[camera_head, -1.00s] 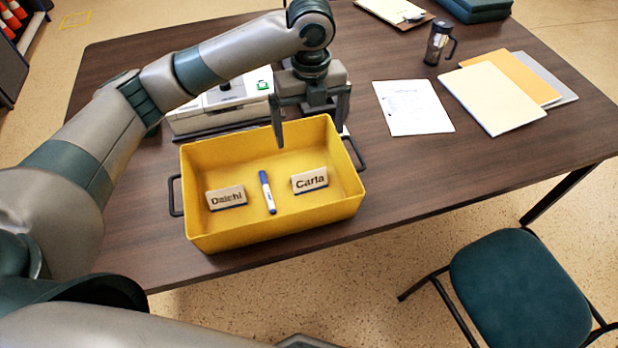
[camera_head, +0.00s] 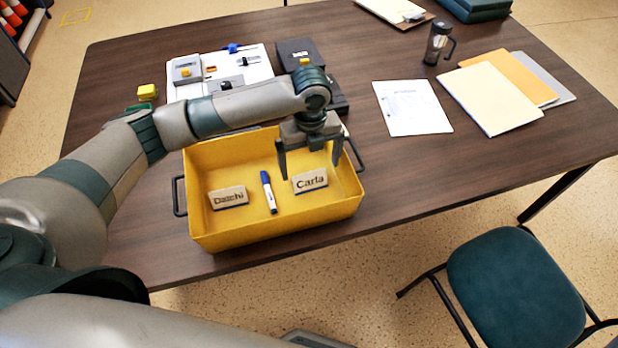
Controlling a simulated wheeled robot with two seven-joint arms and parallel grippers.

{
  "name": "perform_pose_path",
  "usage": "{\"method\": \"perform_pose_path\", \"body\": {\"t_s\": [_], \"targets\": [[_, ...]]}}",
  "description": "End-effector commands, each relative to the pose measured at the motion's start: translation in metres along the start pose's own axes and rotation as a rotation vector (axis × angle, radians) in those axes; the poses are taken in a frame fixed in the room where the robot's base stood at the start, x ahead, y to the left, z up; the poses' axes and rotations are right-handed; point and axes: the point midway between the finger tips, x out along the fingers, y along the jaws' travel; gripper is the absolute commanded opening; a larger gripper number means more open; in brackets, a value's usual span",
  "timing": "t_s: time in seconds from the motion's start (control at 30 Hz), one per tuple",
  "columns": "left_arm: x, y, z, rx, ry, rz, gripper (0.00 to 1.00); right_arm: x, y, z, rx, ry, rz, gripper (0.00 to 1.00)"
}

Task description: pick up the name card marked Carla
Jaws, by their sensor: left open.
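The name card marked Carla (camera_head: 310,181) stands inside the yellow bin (camera_head: 222,237), toward its right side, with its lettering facing me. My left gripper (camera_head: 309,170) is open, pointing down over the right part of the bin, just above and behind the Carla card. Its fingers are spread to about the card's width. I cannot tell whether they touch the card. A second card marked Daichi (camera_head: 228,197) stands in the left part of the bin. My right gripper is not in view.
A blue-and-white marker (camera_head: 268,192) lies between the two cards. The bin has black side handles (camera_head: 179,196). Behind my arm are a tray of small items (camera_head: 222,70) and a dark box (camera_head: 300,52).

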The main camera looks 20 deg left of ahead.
Motion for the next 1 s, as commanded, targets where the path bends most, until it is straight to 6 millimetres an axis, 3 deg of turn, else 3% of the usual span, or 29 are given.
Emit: {"method": "perform_pose_path", "body": {"t_s": [0.37,0.7,1.0], "targets": [[0.004,0.0,0.001,-0.001,0.0,0.002,0.96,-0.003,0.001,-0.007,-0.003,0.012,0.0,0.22],[0.042,0.001,0.007,-0.001,0.002,0.002,0.96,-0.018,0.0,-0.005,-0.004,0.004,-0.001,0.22],[0.052,0.001,0.008,0.001,-0.001,0.0,0.96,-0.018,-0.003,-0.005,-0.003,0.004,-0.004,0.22]]}}
